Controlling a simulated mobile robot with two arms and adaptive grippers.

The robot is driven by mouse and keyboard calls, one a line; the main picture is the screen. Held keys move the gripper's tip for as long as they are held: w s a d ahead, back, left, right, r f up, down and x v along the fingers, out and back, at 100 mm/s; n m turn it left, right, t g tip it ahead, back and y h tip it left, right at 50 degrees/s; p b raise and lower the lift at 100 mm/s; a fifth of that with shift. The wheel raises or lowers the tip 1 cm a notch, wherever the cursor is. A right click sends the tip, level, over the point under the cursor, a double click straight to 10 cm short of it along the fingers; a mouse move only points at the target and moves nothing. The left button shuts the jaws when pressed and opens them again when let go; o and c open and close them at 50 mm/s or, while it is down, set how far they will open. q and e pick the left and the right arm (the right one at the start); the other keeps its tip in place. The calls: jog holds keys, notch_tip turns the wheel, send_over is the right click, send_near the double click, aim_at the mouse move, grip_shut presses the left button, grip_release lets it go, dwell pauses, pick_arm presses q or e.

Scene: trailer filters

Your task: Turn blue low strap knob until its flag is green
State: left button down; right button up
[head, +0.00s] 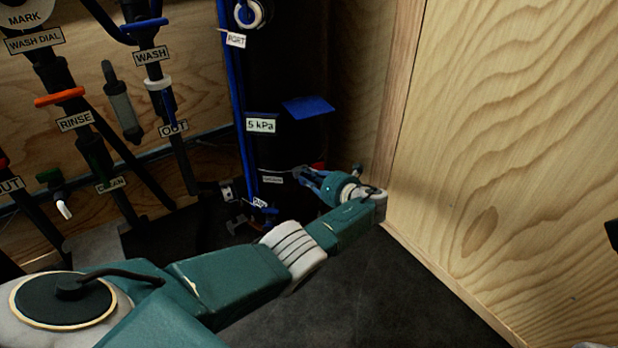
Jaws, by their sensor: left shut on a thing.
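My left arm reaches in from the lower left. Its teal gripper (303,174) is at the low front of the tall black cylinder (285,80), shut on the small low strap knob, which the fingers almost wholly hide. A small red patch (319,165) shows just above the gripper; it looks like the knob's flag, but it is partly covered.
A plywood wall (500,130) stands close on the right. Labelled pipes and an orange handle (59,97) fill the left. The dark floor (340,300) is clear.

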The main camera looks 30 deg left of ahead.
pick_arm(q)
jog(key=shift+f, duration=0.1)
jog(key=c, duration=1.7)
grip_release()
jog(key=shift+o, duration=0.2)
jog(key=shift+d, duration=0.15)
jog(key=v, duration=1.2)
